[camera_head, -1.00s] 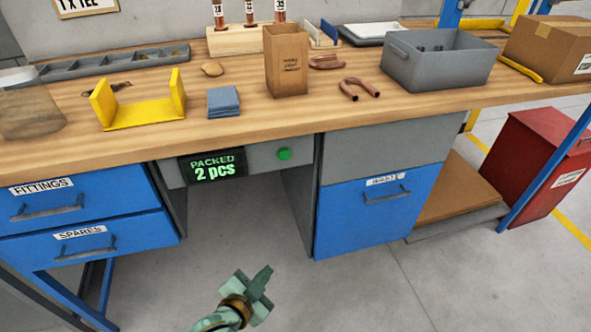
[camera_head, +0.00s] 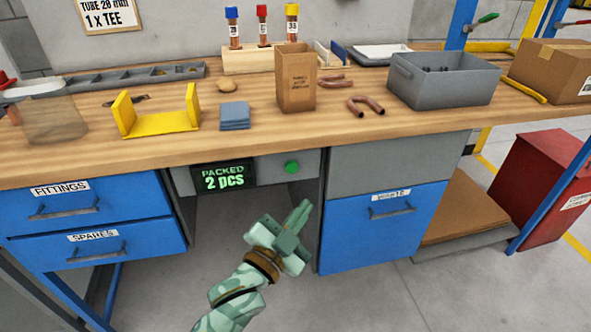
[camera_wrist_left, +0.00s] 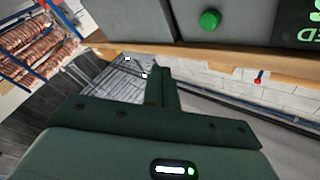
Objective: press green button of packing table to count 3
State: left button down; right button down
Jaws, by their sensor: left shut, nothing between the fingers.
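The green button (camera_head: 292,167) is on the grey front panel under the tabletop of the packing table (camera_head: 340,137). The dark counter display (camera_head: 223,177) left of it reads "PACKED 2 PCS" in green. My left gripper (camera_head: 303,209) is shut and empty, below the button and apart from it, with its fingers pointing up. In the left wrist view the button (camera_wrist_left: 210,20) shows at the top, beyond and to the right of the shut fingertips (camera_wrist_left: 160,72). The display is cut off there at the right edge. My right gripper is out of view.
Blue drawers (camera_head: 95,220) are on the left and a blue cabinet drawer (camera_head: 383,225) on the right, with an open knee space between. On the tabletop are a brown paper box (camera_head: 296,80), bent copper tubes (camera_head: 366,105), a grey bin (camera_head: 445,85) and a yellow holder (camera_head: 160,122).

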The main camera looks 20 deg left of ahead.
aim_at(292, 167)
pick_arm(q)
jog(key=shift+w+a, duration=0.1)
